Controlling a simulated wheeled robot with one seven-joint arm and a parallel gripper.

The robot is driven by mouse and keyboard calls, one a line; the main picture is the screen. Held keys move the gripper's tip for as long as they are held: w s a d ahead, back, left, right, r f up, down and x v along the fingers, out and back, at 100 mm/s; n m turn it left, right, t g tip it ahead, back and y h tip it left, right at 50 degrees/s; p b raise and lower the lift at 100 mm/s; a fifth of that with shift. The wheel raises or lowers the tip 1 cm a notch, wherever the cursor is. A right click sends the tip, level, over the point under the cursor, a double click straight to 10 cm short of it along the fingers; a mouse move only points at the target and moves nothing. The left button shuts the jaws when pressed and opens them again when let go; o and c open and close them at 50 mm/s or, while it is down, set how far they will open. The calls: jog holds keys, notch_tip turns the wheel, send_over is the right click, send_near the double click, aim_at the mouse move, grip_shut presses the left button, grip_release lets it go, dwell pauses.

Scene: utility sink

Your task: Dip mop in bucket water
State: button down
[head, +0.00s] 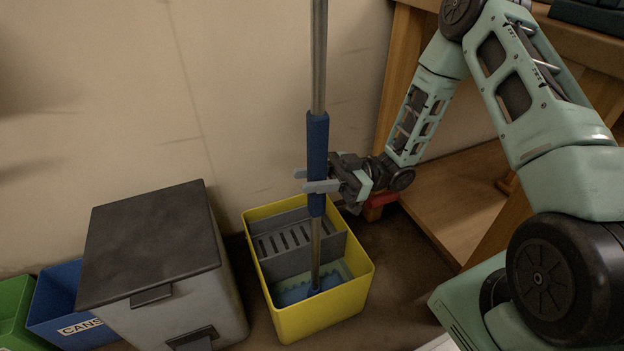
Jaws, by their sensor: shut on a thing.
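The mop stands upright, with a blue grip (317,150) on its metal pole (318,60). Its lower end with a blue mop head (299,291) is inside the yellow bucket (322,318). The bucket has a grey slotted wringer (288,240) at its back and a pale greenish area, which may be water, around the mop head. My gripper (318,181) is shut on the blue grip, above the bucket's back right side. I cannot tell whether the mop head touches the bucket's bottom.
A grey bin with a dark lid (150,240) stands left of the bucket. A blue bin labelled CANS (65,305) and a green bin (15,310) are further left. A wooden bench (455,195) stands at the right, with a wall behind the bucket.

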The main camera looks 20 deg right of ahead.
notch_tip(320, 180, up, 22)
jog(key=p, duration=1.8)
jog(key=shift+r, duration=0.25)
